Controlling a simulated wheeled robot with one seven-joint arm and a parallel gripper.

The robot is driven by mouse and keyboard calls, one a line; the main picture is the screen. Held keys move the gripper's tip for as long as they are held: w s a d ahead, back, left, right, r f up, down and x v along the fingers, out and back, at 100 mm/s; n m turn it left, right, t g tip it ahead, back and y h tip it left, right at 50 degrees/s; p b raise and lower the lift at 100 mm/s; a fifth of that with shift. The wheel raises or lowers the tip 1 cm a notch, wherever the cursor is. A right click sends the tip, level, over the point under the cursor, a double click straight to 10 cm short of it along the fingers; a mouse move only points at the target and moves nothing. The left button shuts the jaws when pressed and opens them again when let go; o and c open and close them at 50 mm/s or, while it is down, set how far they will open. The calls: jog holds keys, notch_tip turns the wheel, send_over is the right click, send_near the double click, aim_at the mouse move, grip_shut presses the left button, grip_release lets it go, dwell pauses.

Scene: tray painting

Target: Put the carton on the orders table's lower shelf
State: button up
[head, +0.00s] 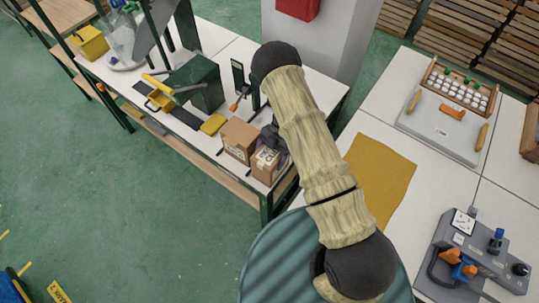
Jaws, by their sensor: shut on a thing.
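My gripper (273,142), dark and partly hidden behind my own arm, is shut at a brown cardboard carton with a pale printed label (266,168). This carton is at the near right end of the long white-topped table (225,50) with green legs. A second brown carton (238,134) is close beside it on the left. I cannot tell whether the held carton rests on the top or is slightly raised.
On the long table are a dark green machine (195,85), a yellow block (213,124) and a yellow bin (90,42).

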jog(key=shift+f, duration=0.1)
jog(key=o, duration=1.8)
